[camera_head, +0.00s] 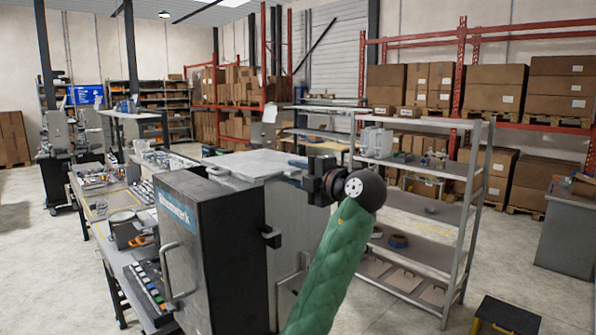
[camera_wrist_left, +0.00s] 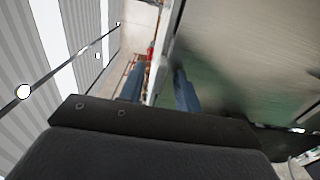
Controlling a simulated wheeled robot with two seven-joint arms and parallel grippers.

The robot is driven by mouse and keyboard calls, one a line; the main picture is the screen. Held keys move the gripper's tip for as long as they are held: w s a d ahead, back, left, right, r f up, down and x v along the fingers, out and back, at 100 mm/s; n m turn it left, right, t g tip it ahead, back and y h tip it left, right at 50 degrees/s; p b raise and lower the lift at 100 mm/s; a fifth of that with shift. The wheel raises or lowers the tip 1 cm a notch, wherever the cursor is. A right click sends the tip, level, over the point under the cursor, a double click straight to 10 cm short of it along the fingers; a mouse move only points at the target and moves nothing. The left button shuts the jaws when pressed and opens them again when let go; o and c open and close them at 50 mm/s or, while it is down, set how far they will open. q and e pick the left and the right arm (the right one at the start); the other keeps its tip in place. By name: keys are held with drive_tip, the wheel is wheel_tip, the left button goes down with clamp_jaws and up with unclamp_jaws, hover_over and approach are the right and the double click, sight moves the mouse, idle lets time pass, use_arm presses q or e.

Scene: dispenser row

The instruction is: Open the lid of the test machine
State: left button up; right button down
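The test machine (camera_head: 235,245) is a dark grey cabinet with a blue label and a front handle, standing in the foreground of the head view. Its lid (camera_head: 262,163) is a light grey plate lying about flat on top. My left gripper (camera_head: 298,168) is at the lid's right edge, its green-sleeved arm rising from below. In the left wrist view, the two blue fingers (camera_wrist_left: 160,88) stand apart, with a plate edge running between them and the broad plate face (camera_wrist_left: 245,55) on the right. Whether either finger touches the plate is unclear. My right gripper is not in view.
A workbench (camera_head: 105,212) with tools and small parts runs behind and left of the machine. A grey metal shelf (camera_head: 455,225) stands to the right of my arm. Red racks with cardboard boxes (camera_head: 495,90) line the back. Open floor (camera_head: 45,270) lies at left.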

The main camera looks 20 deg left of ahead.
use_arm(q)
drive_tip(key=shift+w, duration=0.1)
clamp_jaws()
